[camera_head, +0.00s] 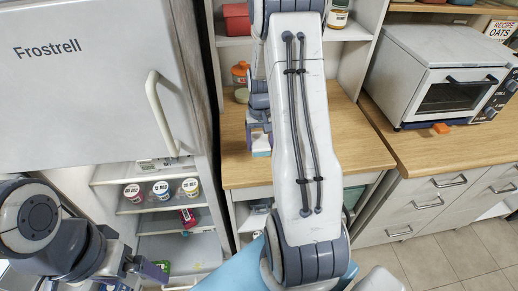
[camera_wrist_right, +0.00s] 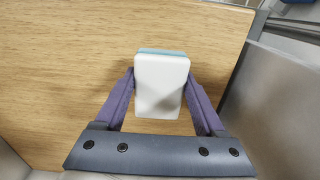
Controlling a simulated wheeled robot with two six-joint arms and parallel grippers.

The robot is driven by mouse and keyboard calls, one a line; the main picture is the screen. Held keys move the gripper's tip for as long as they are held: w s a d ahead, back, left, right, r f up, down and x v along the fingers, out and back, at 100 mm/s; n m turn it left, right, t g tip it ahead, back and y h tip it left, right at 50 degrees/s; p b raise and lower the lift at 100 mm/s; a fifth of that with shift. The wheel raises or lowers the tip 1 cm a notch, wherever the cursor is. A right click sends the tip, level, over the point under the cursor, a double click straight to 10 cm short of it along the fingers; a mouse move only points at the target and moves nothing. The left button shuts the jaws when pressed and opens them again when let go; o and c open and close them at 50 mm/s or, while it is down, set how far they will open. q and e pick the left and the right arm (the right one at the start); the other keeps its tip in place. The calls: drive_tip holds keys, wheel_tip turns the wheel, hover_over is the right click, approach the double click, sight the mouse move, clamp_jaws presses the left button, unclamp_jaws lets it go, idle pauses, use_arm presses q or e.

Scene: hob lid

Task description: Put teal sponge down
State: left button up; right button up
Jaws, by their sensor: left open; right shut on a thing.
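The teal sponge (camera_wrist_right: 161,85) is a small block with a white face and a teal layer along its far edge in the right wrist view. My right gripper (camera_wrist_right: 160,74) is shut on it, with one purple finger on each side. In the head view the sponge (camera_head: 261,152) shows small under the right gripper (camera_head: 260,128), over the left part of the wooden counter (camera_head: 235,172). I cannot tell whether it touches the counter. My right arm hides much of the middle. My left gripper (camera_head: 138,277) is open at the bottom left, partly cut off.
The counter around the sponge looks clear in the wrist view. The fridge (camera_head: 90,50) stands at left, with tubs (camera_head: 161,189) on a lower shelf. A toaster oven (camera_head: 445,85) and an orange block (camera_head: 441,128) are on the right counter. An orange jar (camera_head: 240,72) stands behind.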

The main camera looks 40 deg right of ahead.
sight(259, 159)
drive_tip(key=shift+w+a+f, duration=0.1)
drive_tip(key=shift+w+f, duration=0.1)
drive_tip(key=shift+w, duration=0.05)
wheel_tip(259, 159, down, 3)
drive_tip(key=shift+f+p, duration=0.15)
drive_tip(key=shift+p, duration=0.4)
drive_tip(key=shift+f, duration=0.4)
drive_tip(key=shift+f, duration=0.1)
